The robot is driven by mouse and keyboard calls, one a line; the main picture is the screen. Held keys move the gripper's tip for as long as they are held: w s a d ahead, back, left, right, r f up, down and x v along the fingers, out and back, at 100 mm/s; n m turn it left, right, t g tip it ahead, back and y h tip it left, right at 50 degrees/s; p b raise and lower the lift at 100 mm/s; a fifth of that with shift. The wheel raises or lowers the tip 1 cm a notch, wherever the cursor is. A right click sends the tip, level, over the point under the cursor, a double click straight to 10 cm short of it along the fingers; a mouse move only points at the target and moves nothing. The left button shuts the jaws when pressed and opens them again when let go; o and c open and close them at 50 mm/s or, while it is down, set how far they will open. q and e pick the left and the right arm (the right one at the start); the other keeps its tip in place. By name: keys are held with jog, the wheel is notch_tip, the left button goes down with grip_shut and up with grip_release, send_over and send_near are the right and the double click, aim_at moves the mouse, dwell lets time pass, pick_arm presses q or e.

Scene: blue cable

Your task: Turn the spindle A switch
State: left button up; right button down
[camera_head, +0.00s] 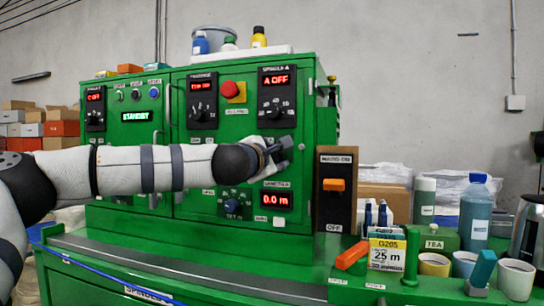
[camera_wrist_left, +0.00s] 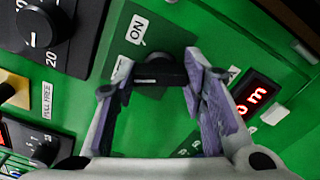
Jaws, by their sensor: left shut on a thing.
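The spindle A panel (camera_head: 277,92) is on the upper right of the green cabinet, with a red display reading A OFF and a black dial below it. My left gripper (camera_head: 277,153) is against the cabinet front just below that panel. In the left wrist view, my left gripper (camera_wrist_left: 158,80) is shut on a small black switch knob (camera_wrist_left: 158,70), one finger on each side. A white ON label (camera_wrist_left: 137,29) is above the knob. In the head view, my gripper hides the knob. My right gripper is in neither view.
A red emergency button (camera_head: 232,90) is left of the spindle A panel. A red display (camera_head: 276,199) sits below my gripper. A black box with an orange switch (camera_head: 334,185) stands to the right. Bottles and cups crowd the right side of the green bench.

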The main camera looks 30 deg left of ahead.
pick_arm(q)
jog(key=shift+r+n, duration=0.15)
jog(key=shift+n, duration=0.35)
jog(key=o, duration=1.2)
jog(key=shift+c, duration=0.2)
jog(key=v, duration=1.2)
jog(key=shift+a, duration=0.1)
